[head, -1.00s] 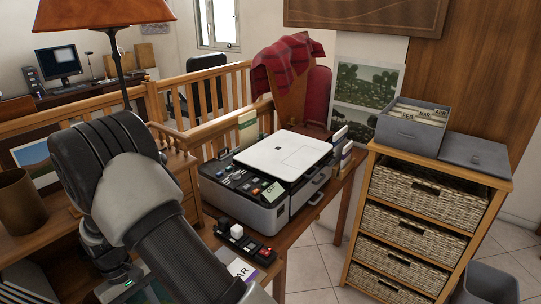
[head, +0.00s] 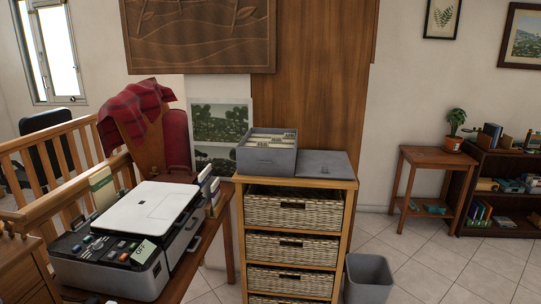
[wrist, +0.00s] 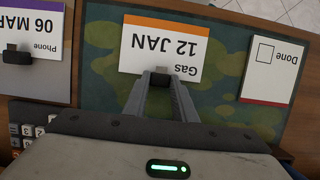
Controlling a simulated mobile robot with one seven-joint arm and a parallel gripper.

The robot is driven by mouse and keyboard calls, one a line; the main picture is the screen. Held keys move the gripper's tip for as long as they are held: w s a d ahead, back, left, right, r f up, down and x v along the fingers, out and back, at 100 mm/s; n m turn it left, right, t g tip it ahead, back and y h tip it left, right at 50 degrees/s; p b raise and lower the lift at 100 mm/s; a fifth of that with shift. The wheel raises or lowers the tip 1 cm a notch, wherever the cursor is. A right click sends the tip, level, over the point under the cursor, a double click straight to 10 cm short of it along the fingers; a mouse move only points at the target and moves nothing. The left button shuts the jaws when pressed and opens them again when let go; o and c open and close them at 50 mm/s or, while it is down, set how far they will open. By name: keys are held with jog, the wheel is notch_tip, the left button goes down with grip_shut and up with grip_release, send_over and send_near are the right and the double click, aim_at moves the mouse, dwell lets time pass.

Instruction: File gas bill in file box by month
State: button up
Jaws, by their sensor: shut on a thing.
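In the wrist view the gas bill (wrist: 165,45), a white card with an orange strip reading "Gas 12 JAN", lies upside down over a green patterned mat (wrist: 105,105). My gripper (wrist: 164,76) is shut at the bill's near edge, on its small grey tab; I cannot tell whether the bill is lifted. In the head view the grey file box (head: 266,160) stands open on a wicker drawer unit (head: 292,210), with upright month dividers (head: 272,139) inside. Their labels are too small to read here. My gripper and the bill are outside the head view.
A phone bill (wrist: 32,22) reading "06 MAR" and a "Done" card (wrist: 272,62) flank the gas bill. A flat grey lid (head: 325,163) lies right of the box. A printer (head: 125,235) stands left; a bin (head: 368,280) stands on the floor at right.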

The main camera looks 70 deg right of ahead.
jog(key=shift+r, duration=0.1)
grip_shut()
jog(key=shift+r+p, duration=2)
jog(key=shift+r, duration=0.95)
